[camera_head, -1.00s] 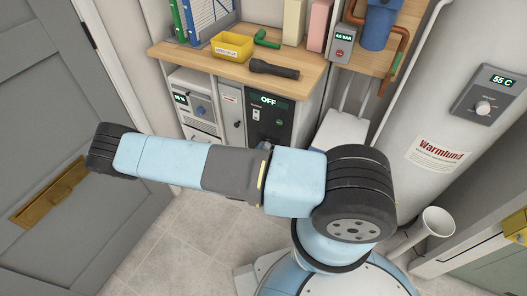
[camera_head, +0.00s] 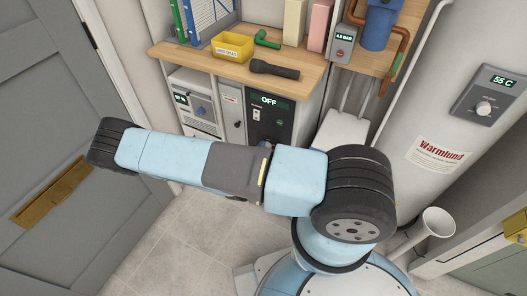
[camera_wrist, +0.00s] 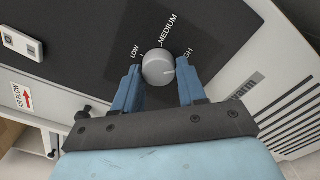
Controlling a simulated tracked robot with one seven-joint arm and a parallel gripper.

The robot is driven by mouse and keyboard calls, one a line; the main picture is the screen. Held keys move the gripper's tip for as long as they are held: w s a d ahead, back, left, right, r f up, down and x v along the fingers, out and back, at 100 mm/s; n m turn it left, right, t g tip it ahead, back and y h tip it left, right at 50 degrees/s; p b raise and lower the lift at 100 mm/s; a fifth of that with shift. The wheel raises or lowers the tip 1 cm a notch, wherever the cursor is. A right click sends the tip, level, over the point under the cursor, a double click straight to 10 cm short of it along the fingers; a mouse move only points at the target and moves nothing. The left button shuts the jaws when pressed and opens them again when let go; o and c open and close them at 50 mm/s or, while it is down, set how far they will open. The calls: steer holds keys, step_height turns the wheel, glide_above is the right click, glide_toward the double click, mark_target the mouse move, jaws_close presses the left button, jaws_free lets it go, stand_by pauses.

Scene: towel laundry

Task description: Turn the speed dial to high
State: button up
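The speed dial (camera_wrist: 158,66) is a round grey knob on a dark panel in the wrist view. LOW is printed at its upper left, MEDIUM above it, and a partly covered word ending in GH at its upper right. A faint pale mark shows on the knob's right side. My gripper (camera_wrist: 159,74) is open, with one blue finger on each side of the knob. Narrow gaps seem to separate the fingers from it; contact is unclear. In the head view, the dark panel with an OFF display (camera_head: 268,100) is visible, but my arm hides the dial and gripper.
A wooden worktop (camera_head: 225,65) above the panel holds a yellow bin (camera_head: 232,46) and a black flashlight (camera_head: 274,69). A white boiler tank (camera_head: 440,110) stands at right and a grey door (camera_head: 60,130) at left. A vented white panel (camera_wrist: 285,115) lies right of the dial.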

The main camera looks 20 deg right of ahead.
steer(key=o, duration=0.4)
steer(key=v, duration=1.3)
steer(key=shift+s+a, duration=0.25)
steer(key=shift+s, duration=0.05)
steer(key=w+d+r+m+g+y, duration=0.15)
steer(key=r+m+g, duration=0.55)
steer(key=r, duration=0.9)
steer(key=d+r+m+g+y, duration=0.3)
steer(key=r+m+g, duration=0.35)
steer(key=r, duration=1.05)
steer(key=s+d+r+m+t+y, duration=0.1)
steer(key=s+r, duration=0.3)
steer(key=r, duration=0.4)
steer(key=s+d+r+m+t+y, duration=0.1)
steer(key=s+d+r+t+y, duration=0.2)
steer(key=r, duration=0.5)
steer(key=s+d+r+m+t+y, duration=0.1)
steer(key=s+d+r+t+y, duration=0.1)
steer(key=s+r+y, duration=0.2)
steer(key=shift+s+d+v, duration=0.1)
steer(key=shift+d+v, duration=0.05)
steer(key=shift+v, duration=0.75)
steer(key=shift+s+d+v, duration=0.15)
steer(key=shift+v, duration=0.7)
steer(key=shift+s+d+v, duration=0.1)
steer(key=shift+d+v, duration=0.05)
steer(key=shift+v, duration=0.75)
